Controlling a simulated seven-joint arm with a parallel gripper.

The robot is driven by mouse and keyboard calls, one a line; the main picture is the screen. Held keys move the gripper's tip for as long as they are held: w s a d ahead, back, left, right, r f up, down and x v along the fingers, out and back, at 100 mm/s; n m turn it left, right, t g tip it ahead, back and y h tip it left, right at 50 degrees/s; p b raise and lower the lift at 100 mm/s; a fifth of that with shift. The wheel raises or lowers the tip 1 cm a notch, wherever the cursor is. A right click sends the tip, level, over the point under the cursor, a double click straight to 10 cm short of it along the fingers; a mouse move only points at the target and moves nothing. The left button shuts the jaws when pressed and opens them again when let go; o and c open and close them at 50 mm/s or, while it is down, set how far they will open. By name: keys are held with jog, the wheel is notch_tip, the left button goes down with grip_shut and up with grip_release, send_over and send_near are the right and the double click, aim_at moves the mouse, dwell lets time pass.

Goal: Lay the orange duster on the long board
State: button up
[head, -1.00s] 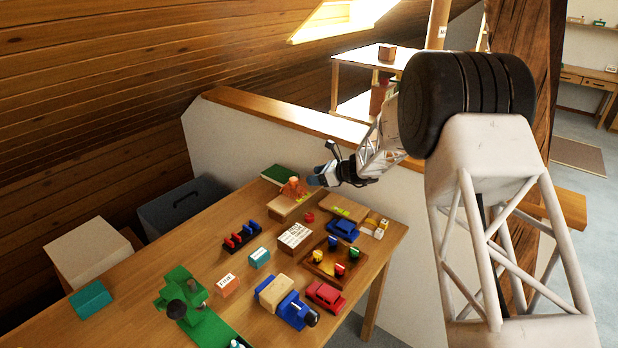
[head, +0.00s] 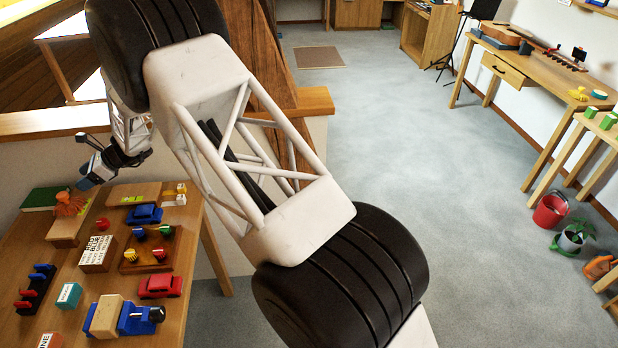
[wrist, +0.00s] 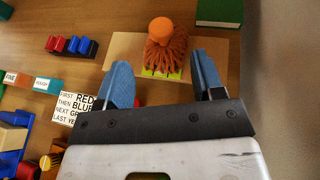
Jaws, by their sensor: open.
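The orange duster (head: 69,205), with a round knob and shaggy strands, rests on a pale wooden board (head: 66,232) at the table's back. In the wrist view the duster (wrist: 166,52) covers the middle of that board (wrist: 122,50), above a yellow-green label. A second wooden board (head: 138,190), also with a yellow-green mark, lies to its right. I cannot tell for sure which board is the longer. My gripper (head: 83,186) is open and empty above the table, close to the duster. In the wrist view its blue fingers (wrist: 160,76) point toward the duster, one toward each side.
A green book (head: 43,197) lies behind the duster. A blue car (head: 145,215), a tray of coloured pegs (head: 152,262), a lettered block (head: 97,252) and a red car (head: 160,286) stand in front. A low wall (head: 40,150) runs behind the table.

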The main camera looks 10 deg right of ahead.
jog(key=s+d+r+n+h, duration=0.1)
jog(key=d+r+n, duration=0.1)
jog(key=d+r, duration=0.55)
jog(key=d+r+n+h, duration=0.15)
jog(key=d+r, duration=0.35)
jog(key=d, duration=0.6)
jog(key=s+d+r+n+t+h, duration=0.15)
jog(key=s+d+r, duration=0.3)
jog(key=d, duration=0.65)
jog(key=s+d+r+n+t+h, duration=0.1)
jog(key=s+d+r+n, duration=0.3)
jog(key=d, duration=0.7)
jog(key=s+d+r+n+t+h, duration=0.15)
jog(key=s+d+r, duration=0.35)
jog(key=d, duration=0.6)
jog(key=s+d+f+n+t+h, duration=0.1)
jog(key=s+d+n+h, duration=0.1)
jog(key=s+d, duration=1)
jog(key=s+d+f+n+t+h, duration=0.1)
jog(key=s+d+h, duration=0.3)
jog(key=s+d, duration=0.9)
jog(key=shift+s+f+n+h, duration=0.35)
jog(key=shift+s+f+n, duration=0.4)
jog(key=shift+s, duration=0.45)
